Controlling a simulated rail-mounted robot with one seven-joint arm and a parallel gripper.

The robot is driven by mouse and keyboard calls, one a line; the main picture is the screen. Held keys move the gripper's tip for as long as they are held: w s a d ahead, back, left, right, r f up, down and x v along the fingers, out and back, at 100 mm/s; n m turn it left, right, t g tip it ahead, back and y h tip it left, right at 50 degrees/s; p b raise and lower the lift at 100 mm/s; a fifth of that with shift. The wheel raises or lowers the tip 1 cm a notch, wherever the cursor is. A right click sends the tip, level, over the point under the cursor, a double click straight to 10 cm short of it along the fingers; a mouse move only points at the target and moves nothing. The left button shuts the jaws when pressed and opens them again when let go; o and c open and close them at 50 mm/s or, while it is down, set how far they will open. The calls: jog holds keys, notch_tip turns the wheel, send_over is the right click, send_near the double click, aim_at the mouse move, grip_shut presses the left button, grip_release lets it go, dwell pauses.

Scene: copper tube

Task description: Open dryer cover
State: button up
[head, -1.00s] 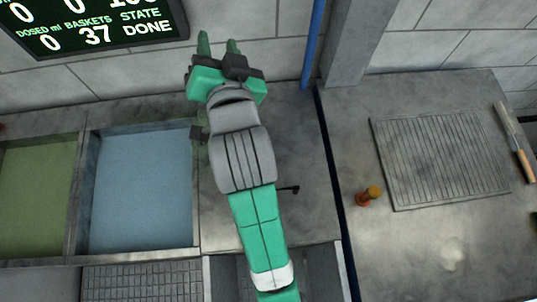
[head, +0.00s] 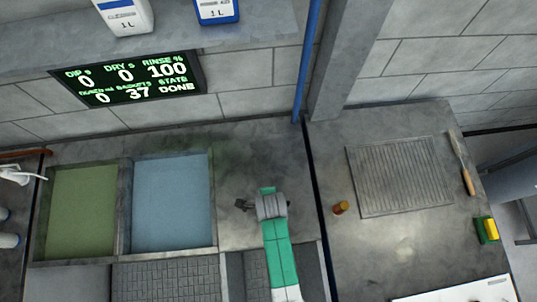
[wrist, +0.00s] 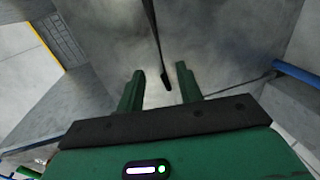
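My gripper shows in the wrist view (wrist: 158,88) with its two green fingers apart and nothing clamped between them. A thin dark bar (wrist: 165,80) with a thicker end shows between and beyond the fingers; I cannot tell whether it is the cover's handle or how far off it is. In the head view, my wrist is over the grey steel counter right of the blue basin, and the fingertips are hidden. A grey steel surface (head: 240,150) there may include the dryer cover, but its outline is unclear.
A blue basin (head: 172,200) and a green basin (head: 82,210) lie left. A blue pipe (head: 309,60) rises behind. The display (head: 130,80) reads DONE.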

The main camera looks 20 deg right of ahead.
jog(key=f, duration=0.2)
jog(key=w+f+b, duration=0.1)
jog(key=f, duration=0.2)
jog(key=shift+d+f, duration=0.1)
jog(key=shift+f, duration=0.15)
grip_shut()
